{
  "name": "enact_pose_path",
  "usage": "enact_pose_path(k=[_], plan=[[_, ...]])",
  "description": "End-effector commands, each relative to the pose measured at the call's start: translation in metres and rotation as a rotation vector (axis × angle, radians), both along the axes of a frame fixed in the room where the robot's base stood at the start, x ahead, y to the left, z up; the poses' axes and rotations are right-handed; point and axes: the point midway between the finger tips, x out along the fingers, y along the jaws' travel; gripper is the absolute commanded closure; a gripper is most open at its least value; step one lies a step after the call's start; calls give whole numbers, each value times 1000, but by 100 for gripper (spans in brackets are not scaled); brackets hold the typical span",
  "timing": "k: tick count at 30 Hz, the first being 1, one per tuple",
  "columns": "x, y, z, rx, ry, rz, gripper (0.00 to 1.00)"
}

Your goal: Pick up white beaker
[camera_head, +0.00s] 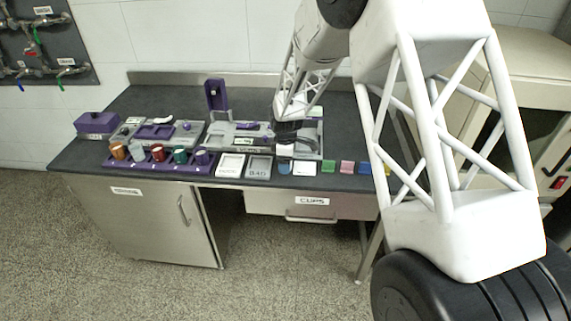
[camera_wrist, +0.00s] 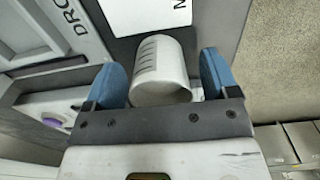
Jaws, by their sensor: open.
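The white beaker (camera_wrist: 160,62), with grey graduation marks, sits between the two blue fingers of my gripper (camera_wrist: 164,78) in the wrist view. The fingers are open, one on each side, with a visible gap to the beaker on the right; on the left the gap is narrow. In the head view my gripper (camera_head: 286,158) is at the front of the bench, and a white part of the beaker (camera_head: 285,150) shows under the dark wrist. The rest of the beaker is hidden there.
A purple rack (camera_head: 172,164) of coloured cups stands on the left of the dark bench. A white tray (camera_head: 231,165) and a grey tray (camera_head: 259,167) lie left of my gripper. Small coloured blocks (camera_head: 347,167) and a white card (camera_head: 304,168) lie to its right, along the front edge.

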Motion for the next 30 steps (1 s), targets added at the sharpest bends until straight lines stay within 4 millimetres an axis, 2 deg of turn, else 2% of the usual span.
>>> enact_pose_path(k=[16,26,30], plan=[[0,0,0,0,-1,0,21],[0,0,0,0,-1,0,72],[0,0,0,0,-1,0,74]])
